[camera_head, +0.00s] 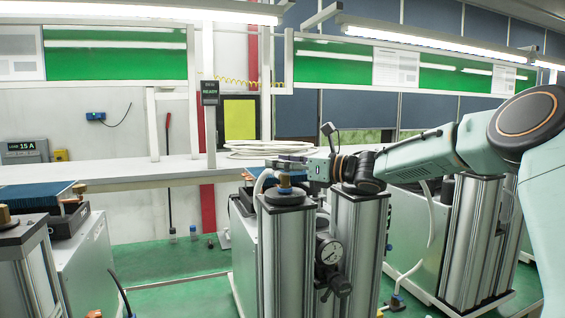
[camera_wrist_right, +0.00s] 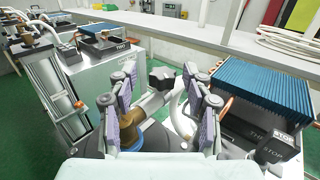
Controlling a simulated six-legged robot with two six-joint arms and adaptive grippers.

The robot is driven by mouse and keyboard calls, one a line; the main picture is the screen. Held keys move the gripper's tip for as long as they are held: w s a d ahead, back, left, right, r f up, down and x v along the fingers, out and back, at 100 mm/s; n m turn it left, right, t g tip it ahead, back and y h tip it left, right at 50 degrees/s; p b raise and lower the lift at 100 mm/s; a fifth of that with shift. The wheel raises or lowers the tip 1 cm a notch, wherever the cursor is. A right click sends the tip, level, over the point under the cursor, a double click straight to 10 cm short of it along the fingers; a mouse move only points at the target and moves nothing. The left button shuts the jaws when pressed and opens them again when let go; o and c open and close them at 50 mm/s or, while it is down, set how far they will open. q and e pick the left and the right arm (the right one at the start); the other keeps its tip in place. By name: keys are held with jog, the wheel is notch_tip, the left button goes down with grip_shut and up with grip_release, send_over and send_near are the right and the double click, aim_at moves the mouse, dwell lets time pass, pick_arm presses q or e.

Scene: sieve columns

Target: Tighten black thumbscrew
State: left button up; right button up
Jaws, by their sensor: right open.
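The black thumbscrew (camera_wrist_right: 162,77) shows in the right wrist view as a dark knob at the far end of a grey metal fitting (camera_wrist_right: 154,103). The fitting rises from a brass base (camera_wrist_right: 128,137) on a black column cap. My right gripper (camera_wrist_right: 160,80) is open, with its padded fingers on either side of the fitting and the knob between or just beyond the tips. I cannot tell whether a pad touches. In the head view my right gripper (camera_head: 290,163) is over the column top, and the thumbscrew cannot be made out there. My left gripper is not in view.
A white hose (camera_wrist_right: 177,105) curves close by the right finger. A blue finned block (camera_wrist_right: 262,90) and a black STOP box (camera_wrist_right: 275,147) stand to the right. In the head view a pressure gauge (camera_head: 329,251) is on the column, and a bench (camera_head: 130,172) runs behind.

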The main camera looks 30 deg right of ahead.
jog(key=shift+w+d+f, duration=0.15)
jog(key=shift+w+f, duration=0.05)
jog(key=shift+w, duration=0.15)
jog(key=shift+c, duration=1.4)
jog(key=shift+s+r, duration=0.1)
jog(key=shift+s, duration=0.05)
jog(key=c, duration=0.4)
grip_shut()
jog(key=shift+r+b, duration=0.15)
jog(key=shift+b, duration=0.35)
